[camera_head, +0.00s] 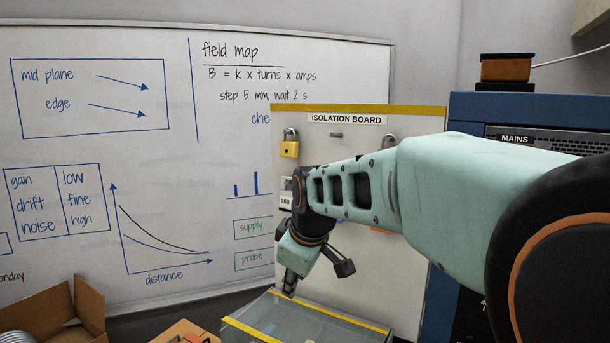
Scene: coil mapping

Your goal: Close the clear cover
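A clear cover (297,319) with yellow edge strips shows at the bottom of the view, cut off by the picture's lower edge. How far it is open cannot be told from here. My gripper (289,288) points down at the cover's far left corner, close to its yellow edge. Whether it touches the cover is unclear. The fingers are small and seen nearly edge-on, so their opening cannot be made out. My arm reaches in from the right and hides part of the board behind.
An isolation board (372,286) with a yellow padlock (289,149) stands behind the cover. A blue cabinet (463,116) marked MAINS stands at the right. A whiteboard (200,110) covers the wall.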

